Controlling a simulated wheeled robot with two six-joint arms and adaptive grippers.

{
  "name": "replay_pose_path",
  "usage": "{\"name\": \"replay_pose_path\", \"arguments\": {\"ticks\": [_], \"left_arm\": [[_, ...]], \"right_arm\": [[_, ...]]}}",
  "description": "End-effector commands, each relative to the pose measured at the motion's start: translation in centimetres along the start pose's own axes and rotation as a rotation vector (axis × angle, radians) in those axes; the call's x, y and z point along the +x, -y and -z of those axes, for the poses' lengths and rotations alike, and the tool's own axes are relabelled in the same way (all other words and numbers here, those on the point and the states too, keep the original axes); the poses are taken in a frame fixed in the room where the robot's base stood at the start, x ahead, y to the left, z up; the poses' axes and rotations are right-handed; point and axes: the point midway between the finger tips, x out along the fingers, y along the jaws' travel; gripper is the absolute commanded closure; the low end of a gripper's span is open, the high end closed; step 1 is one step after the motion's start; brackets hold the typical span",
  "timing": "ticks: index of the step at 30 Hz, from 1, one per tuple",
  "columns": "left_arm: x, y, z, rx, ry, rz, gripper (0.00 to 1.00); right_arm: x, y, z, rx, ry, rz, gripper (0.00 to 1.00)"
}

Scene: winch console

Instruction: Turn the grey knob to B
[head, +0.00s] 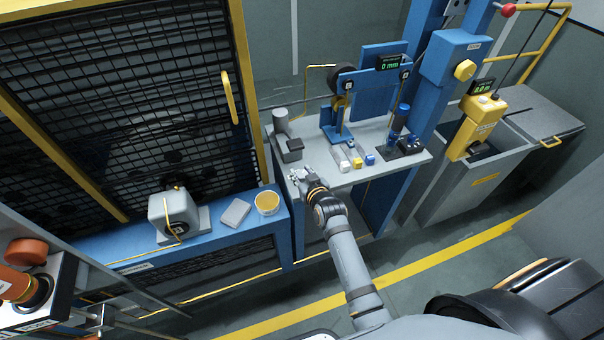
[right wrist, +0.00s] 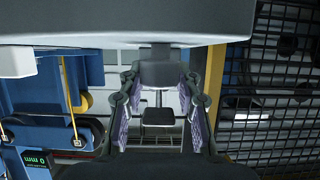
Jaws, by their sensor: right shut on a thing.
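My right gripper (head: 297,176) is at the front left corner of the grey console top (head: 395,165), with its arm reaching up from below. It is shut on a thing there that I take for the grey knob. The fingers hide most of it, and I cannot read its pointer or a B mark. In the right wrist view, the two purple-padded fingers (right wrist: 157,125) stand apart on either side of a small dark square part. My left gripper is not in view.
A mesh fence (head: 150,100) rises on the left. A yellow pendant box (head: 474,125) hangs at right.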

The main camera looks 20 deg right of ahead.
Motion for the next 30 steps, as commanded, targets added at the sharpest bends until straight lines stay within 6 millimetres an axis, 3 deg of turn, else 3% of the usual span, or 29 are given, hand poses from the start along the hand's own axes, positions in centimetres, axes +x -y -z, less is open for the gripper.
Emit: {"name": "replay_pose_path", "arguments": {"ticks": [8, 13, 30], "left_arm": [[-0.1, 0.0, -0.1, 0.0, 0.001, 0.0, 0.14], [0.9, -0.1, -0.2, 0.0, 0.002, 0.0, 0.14], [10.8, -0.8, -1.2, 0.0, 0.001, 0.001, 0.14]], "right_arm": [[0.0, -0.1, 0.0, -0.029, -0.001, 0.066, 0.98], [0.2, -0.2, -0.3, -0.077, -0.001, 0.173, 0.98], [0.4, -0.1, -0.7, -0.249, -0.002, 0.584, 0.98]]}}
